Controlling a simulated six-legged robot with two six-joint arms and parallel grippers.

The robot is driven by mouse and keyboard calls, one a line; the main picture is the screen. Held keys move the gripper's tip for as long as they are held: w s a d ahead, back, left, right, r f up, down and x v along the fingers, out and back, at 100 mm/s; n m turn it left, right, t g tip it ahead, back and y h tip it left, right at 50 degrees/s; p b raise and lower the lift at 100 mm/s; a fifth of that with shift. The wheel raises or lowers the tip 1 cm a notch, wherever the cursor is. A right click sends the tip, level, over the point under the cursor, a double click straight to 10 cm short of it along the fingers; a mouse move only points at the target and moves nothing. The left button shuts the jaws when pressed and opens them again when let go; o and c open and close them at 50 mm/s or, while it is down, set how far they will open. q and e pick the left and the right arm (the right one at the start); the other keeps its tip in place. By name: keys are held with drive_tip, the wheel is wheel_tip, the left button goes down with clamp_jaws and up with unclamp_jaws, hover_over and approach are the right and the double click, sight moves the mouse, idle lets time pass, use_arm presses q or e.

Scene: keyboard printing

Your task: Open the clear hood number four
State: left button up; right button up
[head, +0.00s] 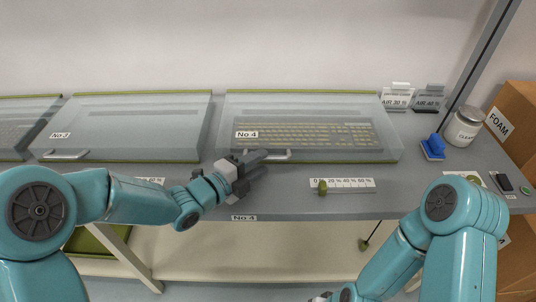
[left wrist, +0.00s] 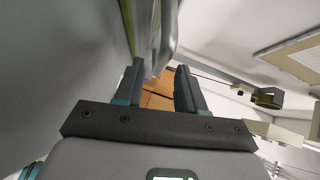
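The clear hood number four (head: 300,108) is a transparent box with a "No 4" label, lying closed over a beige keyboard (head: 310,133). Its pale bar handle (head: 280,155) is on the front face, left of middle. My left gripper (head: 258,163) is at the left end of this handle, with its fingers pointing right. In the left wrist view my left gripper (left wrist: 160,68) has its two dark fingers apart. A pale bar, likely the handle (left wrist: 166,42), shows close to the fingertips; contact cannot be told. My right gripper (head: 320,298) is barely in view at the bottom edge.
Hood number three (head: 140,120) stands closed to the left. A scale strip with a green slider knob (head: 322,187) lies in front of hood four.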

sight(266, 159)
use_arm(q)
drive_tip(key=shift+x, duration=2.05)
use_arm(e)
drive_tip(key=shift+d+r, duration=0.1)
drive_tip(key=shift+r, duration=0.25)
